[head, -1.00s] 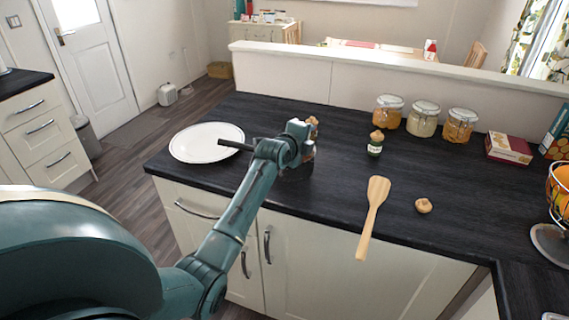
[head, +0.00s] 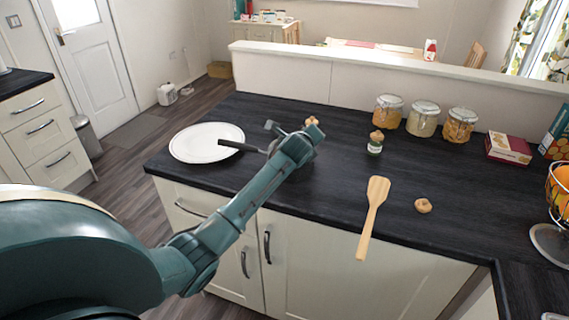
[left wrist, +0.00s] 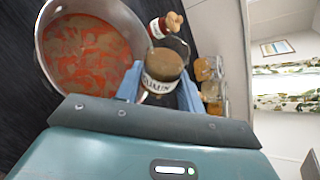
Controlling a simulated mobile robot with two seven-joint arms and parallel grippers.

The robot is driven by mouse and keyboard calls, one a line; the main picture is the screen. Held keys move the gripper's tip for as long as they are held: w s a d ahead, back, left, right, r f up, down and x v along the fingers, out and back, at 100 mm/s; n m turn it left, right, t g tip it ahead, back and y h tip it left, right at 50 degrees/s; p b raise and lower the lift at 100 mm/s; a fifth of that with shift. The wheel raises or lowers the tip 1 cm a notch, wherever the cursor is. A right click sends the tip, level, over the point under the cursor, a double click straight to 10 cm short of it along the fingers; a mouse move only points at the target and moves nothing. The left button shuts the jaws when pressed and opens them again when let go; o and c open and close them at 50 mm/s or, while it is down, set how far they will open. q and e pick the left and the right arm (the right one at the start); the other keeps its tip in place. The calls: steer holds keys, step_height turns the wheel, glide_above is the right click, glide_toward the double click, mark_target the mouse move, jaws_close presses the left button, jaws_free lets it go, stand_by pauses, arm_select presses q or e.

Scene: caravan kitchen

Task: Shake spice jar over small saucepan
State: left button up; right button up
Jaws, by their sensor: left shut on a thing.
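The small saucepan (left wrist: 90,50) holds orange-red soup in the left wrist view. In the head view its body is mostly hidden behind my left arm, and its dark handle (head: 235,146) points left. My left gripper (left wrist: 159,90) is shut on the spice jar (left wrist: 163,65), a glass jar of brown powder labelled as cumin. The jar is beside or over the pan's rim, its mouth tipped away from my gripper; I cannot tell whether powder is falling. A round cork stopper (head: 423,205) lies on the counter. My right gripper is not in view.
A red-labelled jar with a stopper (left wrist: 158,27) stands close beyond the held jar. A green-labelled jar (head: 375,145), a wooden spatula (head: 372,210) and a white plate (head: 205,142) are on the dark counter. Storage jars (head: 423,119) stand along the low wall.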

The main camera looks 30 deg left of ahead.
arm_select(q)
steer(key=shift+f+m, duration=0.1)
steer(key=shift+m, duration=0.2)
steer(key=shift+y, duration=0.3)
steer(key=shift+a+f+m+g+y, duration=0.1)
steer(key=shift+f+m+g+y, duration=0.15)
steer(key=shift+m+g+y, duration=0.65)
steer(key=shift+m, duration=0.3)
steer(key=shift+s+a+f+m+y, duration=0.1)
steer(key=shift+f+m+y, duration=0.05)
steer(key=shift+m+y, duration=0.45)
steer(key=shift+s+a+f+m+y, duration=0.1)
steer(key=shift+f+m+y, duration=0.05)
steer(key=shift+m+y, duration=0.4)
